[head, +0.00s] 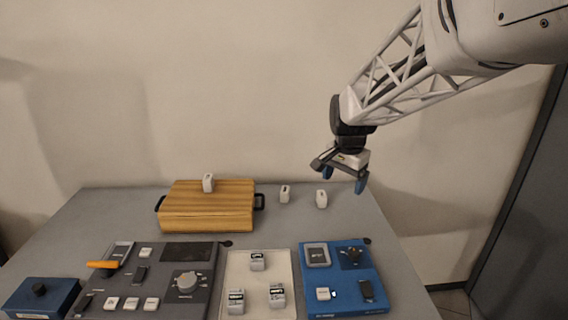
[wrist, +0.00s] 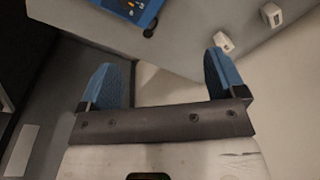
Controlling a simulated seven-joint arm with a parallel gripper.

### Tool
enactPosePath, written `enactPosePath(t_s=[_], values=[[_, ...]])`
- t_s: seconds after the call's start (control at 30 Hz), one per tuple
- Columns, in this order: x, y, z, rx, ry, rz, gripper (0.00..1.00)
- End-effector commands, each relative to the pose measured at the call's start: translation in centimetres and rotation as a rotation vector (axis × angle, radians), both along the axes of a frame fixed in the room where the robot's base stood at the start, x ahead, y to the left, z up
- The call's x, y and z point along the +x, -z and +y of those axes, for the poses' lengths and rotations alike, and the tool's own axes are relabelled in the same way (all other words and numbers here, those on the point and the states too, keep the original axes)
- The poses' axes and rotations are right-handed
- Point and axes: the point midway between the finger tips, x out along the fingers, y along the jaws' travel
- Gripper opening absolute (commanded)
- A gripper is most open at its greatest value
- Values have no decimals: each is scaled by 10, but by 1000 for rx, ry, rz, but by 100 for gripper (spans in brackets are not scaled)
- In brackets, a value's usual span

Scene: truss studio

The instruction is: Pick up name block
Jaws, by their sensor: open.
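Small white blocks with dark marks stand in the head view: one (head: 208,183) on the wooden box's lid, one (head: 284,194) on the table right of the box, and one (head: 321,199) farther right. Three grey-and-white blocks with dark lettering, one of them at the back (head: 257,261), sit on a pale tray (head: 234,262). I cannot tell which is the name block. My gripper (head: 344,180) is open and empty, above the table's back right. In the wrist view, its blue fingers (wrist: 160,65) are spread, with two white blocks (wrist: 224,42) (wrist: 272,14) beyond the right finger.
The wooden box (head: 206,212) has dark side handles. A dark control panel (head: 188,254) with a knob and an orange-handled lever, a blue panel (head: 345,262) and a small blue box (head: 40,298) line the front. Bare grey table (head: 352,222) lies beneath my gripper.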

Motion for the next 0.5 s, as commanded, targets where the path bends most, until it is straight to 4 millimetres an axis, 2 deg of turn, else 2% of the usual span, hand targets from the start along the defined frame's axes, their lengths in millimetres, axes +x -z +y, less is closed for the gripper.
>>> enactPosePath(t_s=[0.1, 0.5], values=[[32, 12, -1, 8, 68, 14, 89], [129, 56, -4, 30, 302, 48, 89]])
